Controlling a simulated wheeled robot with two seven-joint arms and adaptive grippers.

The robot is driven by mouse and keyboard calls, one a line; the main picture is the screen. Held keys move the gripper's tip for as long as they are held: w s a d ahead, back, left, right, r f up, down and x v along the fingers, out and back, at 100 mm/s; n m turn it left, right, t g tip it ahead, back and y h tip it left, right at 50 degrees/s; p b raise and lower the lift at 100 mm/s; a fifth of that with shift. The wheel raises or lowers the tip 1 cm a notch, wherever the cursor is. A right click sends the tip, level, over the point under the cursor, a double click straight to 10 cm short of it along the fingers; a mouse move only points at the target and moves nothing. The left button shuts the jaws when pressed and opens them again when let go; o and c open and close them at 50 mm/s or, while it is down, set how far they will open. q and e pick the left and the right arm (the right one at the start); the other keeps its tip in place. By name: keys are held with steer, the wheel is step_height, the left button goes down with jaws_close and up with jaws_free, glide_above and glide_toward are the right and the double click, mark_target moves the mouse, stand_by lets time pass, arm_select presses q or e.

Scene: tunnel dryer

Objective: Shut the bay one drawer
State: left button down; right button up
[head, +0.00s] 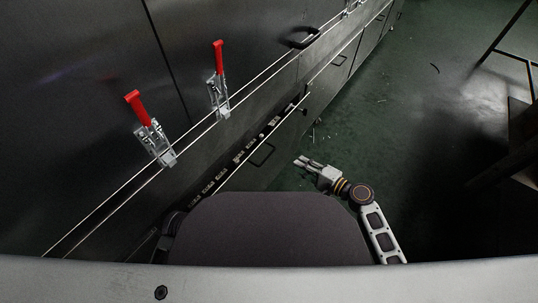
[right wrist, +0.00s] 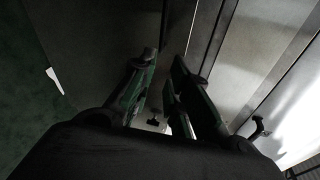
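A long grey drawer (head: 239,180) low on the dryer's front stands out a little. A dark gap behind its top edge shows several small pale items. Its dark loop handle (head: 262,154) is on the front face. I cannot tell from any label whether this is bay one. My right gripper (head: 303,162) is over the green floor, to the right of the handle and apart from it. In the right wrist view its two fingers (right wrist: 164,62) are parted with nothing between them, facing grey panels. My left gripper is not in view.
Two red-handled toggle clamps (head: 217,60) (head: 134,100) stick out from the dryer wall. Another dark handle (head: 300,40) is further along. The green floor (head: 400,110) to the right is mostly open. A dark frame (head: 515,60) stands at the far right.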

mark_target(268, 156)
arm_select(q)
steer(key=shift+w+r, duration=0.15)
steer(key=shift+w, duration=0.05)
arm_select(e)
steer(key=s+n, duration=0.1)
steer(key=s+a+n+g+y, duration=0.1)
steer(key=n, duration=0.1)
steer(key=shift+a, duration=0.3)
steer(key=shift+w+a, duration=0.1)
